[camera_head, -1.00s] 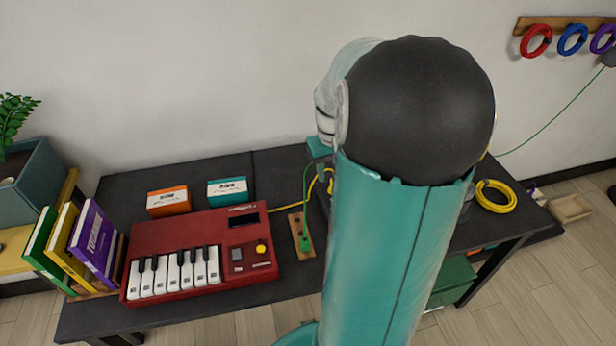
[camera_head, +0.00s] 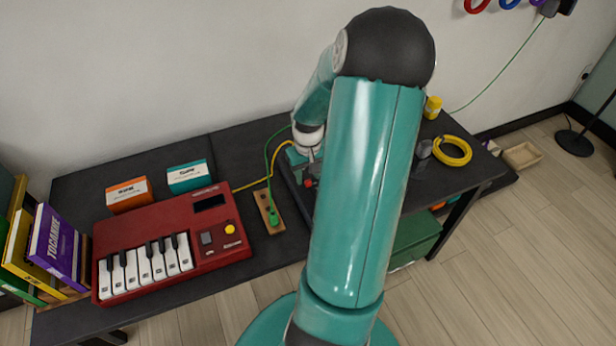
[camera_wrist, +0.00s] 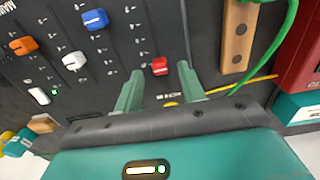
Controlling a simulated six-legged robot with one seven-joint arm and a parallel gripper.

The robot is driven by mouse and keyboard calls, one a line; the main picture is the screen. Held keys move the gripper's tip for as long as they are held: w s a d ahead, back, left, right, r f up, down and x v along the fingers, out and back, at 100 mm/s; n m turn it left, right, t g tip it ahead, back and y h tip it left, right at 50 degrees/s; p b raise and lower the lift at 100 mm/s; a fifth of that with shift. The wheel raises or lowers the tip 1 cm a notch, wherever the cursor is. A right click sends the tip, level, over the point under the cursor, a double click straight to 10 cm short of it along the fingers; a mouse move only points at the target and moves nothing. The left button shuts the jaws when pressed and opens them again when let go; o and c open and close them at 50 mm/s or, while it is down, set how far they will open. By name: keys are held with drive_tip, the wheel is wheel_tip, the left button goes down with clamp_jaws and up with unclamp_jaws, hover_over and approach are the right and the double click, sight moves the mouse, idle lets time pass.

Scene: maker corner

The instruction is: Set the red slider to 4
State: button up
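The red slider (camera_wrist: 159,66) sits on a dark panel (camera_wrist: 115,55) with printed scales, in the wrist view. My gripper (camera_wrist: 158,78) is open, its two teal fingers apart and empty. The scale numbers are too small to read surely. In the head view a small red piece (camera_head: 309,182) shows on the panel below my wrist, and my arm hides much of the panel.
Blue (camera_wrist: 95,19), white (camera_wrist: 75,61) and orange (camera_wrist: 22,46) sliders stand to the left. A wooden strip (camera_wrist: 238,38) with a green cable (camera_wrist: 282,45) is at the right. A red keyboard (camera_head: 150,222) stands left of the panel. A yellow cable coil (camera_head: 453,151) lies right.

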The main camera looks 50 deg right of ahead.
drive_tip(key=shift+f, duration=0.85)
clamp_jaws()
drive_tip(key=shift+s+a, duration=0.45)
drive_tip(key=shift+s, duration=0.3)
drive_tip(key=shift+s+a, duration=0.5)
drive_tip(key=shift+s, duration=0.3)
drive_tip(key=shift+s+a, duration=0.45)
drive_tip(key=shift+s, duration=0.3)
unclamp_jaws()
